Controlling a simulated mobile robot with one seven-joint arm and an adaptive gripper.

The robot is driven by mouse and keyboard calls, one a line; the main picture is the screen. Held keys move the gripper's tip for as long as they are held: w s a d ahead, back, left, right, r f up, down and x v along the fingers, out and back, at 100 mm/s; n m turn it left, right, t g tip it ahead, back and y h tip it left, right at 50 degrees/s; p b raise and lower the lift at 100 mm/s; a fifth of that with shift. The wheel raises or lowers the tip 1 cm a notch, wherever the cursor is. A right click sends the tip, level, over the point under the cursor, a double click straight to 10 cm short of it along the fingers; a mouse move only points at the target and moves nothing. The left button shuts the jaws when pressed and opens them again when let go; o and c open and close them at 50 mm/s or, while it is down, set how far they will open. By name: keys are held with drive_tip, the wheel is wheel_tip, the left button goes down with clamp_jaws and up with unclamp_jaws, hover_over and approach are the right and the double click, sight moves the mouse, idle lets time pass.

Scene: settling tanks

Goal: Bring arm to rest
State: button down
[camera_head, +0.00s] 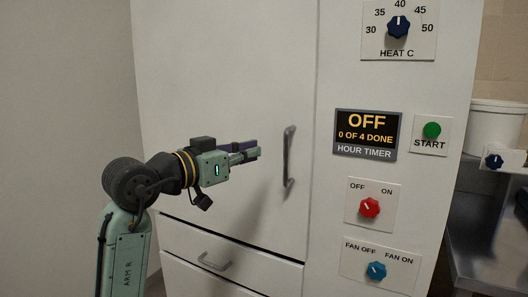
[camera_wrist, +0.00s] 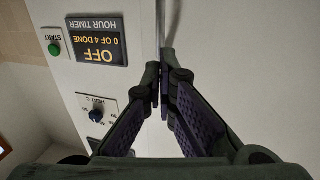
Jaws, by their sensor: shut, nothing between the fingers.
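My gripper (camera_head: 255,152) is at the end of my raised arm, in front of the white cabinet door (camera_head: 225,90). It is to the left of the grey vertical door handle (camera_head: 289,160) and looks apart from it in the head view. In the wrist view my gripper (camera_wrist: 160,75) has its fingertips together with nothing between them. The white cabinet front fills most of the background there, and a door seam runs up beyond the fingertips.
Right of the door is a panel with an hour timer (camera_head: 367,134) reading OFF, a green start button (camera_head: 432,130), a red knob (camera_head: 369,207), a blue fan knob (camera_head: 376,270) and a heat dial (camera_head: 398,27). A drawer handle (camera_head: 214,262) is below. A metal counter (camera_head: 490,240) stands at right.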

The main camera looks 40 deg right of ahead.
drive_tip(key=a, duration=0.2)
drive_tip(key=s+a, duration=0.1)
drive_tip(key=a, duration=0.2)
drive_tip(key=shift+r, duration=0.15)
